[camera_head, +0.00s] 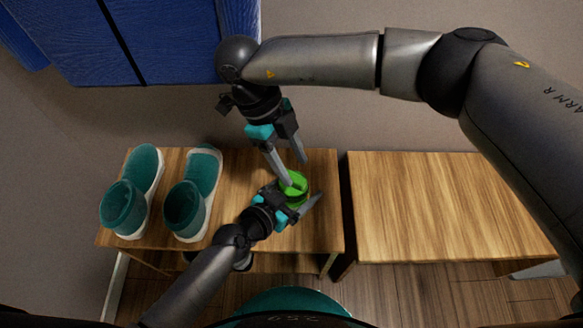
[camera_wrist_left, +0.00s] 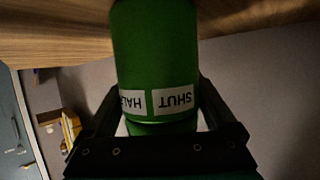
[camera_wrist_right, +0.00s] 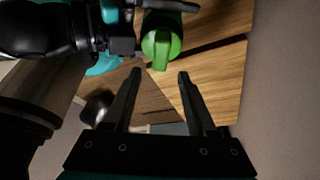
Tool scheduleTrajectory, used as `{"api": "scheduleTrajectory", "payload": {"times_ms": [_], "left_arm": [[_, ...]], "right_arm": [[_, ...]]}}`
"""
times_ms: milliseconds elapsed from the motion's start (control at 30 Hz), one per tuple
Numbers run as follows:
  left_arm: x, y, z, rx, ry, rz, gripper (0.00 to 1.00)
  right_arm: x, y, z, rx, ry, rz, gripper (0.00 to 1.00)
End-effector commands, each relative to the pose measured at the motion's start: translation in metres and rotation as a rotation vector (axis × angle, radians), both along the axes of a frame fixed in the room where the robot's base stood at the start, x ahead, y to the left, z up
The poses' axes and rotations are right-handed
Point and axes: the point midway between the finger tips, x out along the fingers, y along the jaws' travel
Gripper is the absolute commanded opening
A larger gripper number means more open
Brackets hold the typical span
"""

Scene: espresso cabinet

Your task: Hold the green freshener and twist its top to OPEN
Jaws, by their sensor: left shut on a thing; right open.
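The green freshener (camera_head: 295,187) stands on the left wooden table, near that table's right end. My left gripper (camera_head: 296,207) is shut on its body from the front. In the left wrist view the green body (camera_wrist_left: 155,50) sits between the fingers, with white labels reading SHUT and HALF upside down. In the right wrist view the lighter green top (camera_wrist_right: 161,45) shows a raised ridge. My right gripper (camera_head: 294,172) is open above and behind the freshener, fingers pointing down. In its own view the fingers (camera_wrist_right: 156,77) are empty and the top lies beyond their tips.
Two teal shoes (camera_head: 146,168) (camera_head: 205,172) stand on the left table (camera_head: 240,178), left of the freshener. A bare wooden table (camera_head: 450,205) stands to the right across a narrow gap. A blue cabinet (camera_head: 165,40) is at the back left.

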Motion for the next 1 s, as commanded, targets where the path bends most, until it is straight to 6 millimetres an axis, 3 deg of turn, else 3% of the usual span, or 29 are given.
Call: {"api": "scheduleTrajectory", "payload": {"times_ms": [100,333,800,833,900,1000], "left_arm": [[0.0,0.001,-0.001,0.003,0.0,0.0,0.01],[0.0,0.001,-0.001,0.003,0.0,0.0,0.01],[0.0,0.001,-0.001,0.003,0.0,-0.001,0.01],[0.0,0.001,-0.001,0.003,0.0,-0.001,0.92],[0.0,0.001,-0.001,0.003,0.0,-0.001,1.0],[0.0,0.0,-0.001,0.001,0.0,0.0,1.0]], "right_arm": [[0.001,0.0,0.025,0.001,-0.004,0.001,0.57],[0.0,0.0,0.058,0.0,-0.002,0.001,0.57],[0.0,0.0,0.065,-0.001,0.0,0.0,0.57],[0.0,0.0,0.065,-0.001,0.0,0.0,0.57],[0.0,0.0,0.065,0.0,0.0,0.0,0.57],[0.0,0.0,0.065,0.0,0.0,0.0,0.57]]}}
